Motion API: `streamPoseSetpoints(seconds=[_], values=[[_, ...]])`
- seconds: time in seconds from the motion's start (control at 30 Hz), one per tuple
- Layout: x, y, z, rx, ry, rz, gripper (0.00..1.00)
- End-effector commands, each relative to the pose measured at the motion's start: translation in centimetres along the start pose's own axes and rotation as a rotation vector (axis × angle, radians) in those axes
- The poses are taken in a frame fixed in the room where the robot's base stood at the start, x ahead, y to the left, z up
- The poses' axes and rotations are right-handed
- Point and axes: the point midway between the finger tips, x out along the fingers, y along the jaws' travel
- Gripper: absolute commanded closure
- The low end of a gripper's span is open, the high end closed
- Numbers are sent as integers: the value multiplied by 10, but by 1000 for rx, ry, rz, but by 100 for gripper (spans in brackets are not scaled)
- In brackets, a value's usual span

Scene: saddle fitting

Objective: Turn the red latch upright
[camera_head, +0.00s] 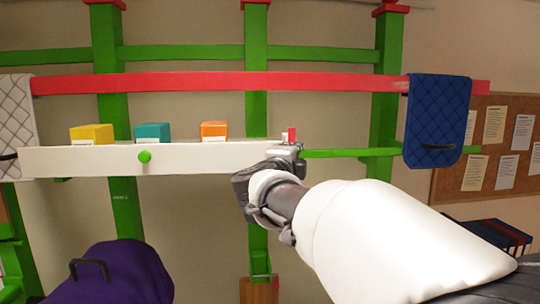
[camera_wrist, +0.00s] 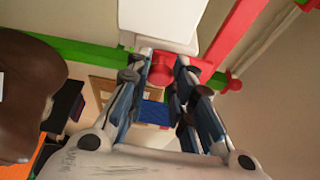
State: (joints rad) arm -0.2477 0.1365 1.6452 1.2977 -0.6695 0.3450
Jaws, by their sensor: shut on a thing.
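The red latch (camera_head: 291,133) shows as a small red piece standing up above the right end of the white board (camera_head: 90,161). My gripper (camera_head: 285,152) is at that end of the board and hides most of the latch's lower part. In the wrist view my gripper (camera_wrist: 163,60) has its two fingers on either side of the red latch (camera_wrist: 161,70), shut on it, just below the white board (camera_wrist: 160,20). The parts of the latch behind the fingers are hidden.
A yellow box (camera_head: 92,134), a teal box (camera_head: 152,132) and an orange box (camera_head: 214,131) stand along the board. A green knob (camera_head: 144,156) is on its front. A red rail (camera_head: 220,83) runs above, with a blue quilted pad (camera_head: 437,120) at right. A purple object (camera_head: 115,275) is lower left.

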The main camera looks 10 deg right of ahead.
Motion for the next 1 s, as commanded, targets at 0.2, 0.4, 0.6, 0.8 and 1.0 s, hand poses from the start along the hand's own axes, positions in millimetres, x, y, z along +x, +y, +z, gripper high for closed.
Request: streamPoseSetpoints(seconds=[0.2, 0.4, 0.6, 0.8, 1.0], values=[[0, -1, 0, -1, 0, -1, 73], [0, 0, 0, -1, 0, -1, 60], [0, 0, 0, -2, 0, -1, 58], [-4, 0, 0, -2, -1, 0, 58], [-34, -1, 1, 0, -5, -1, 58]])
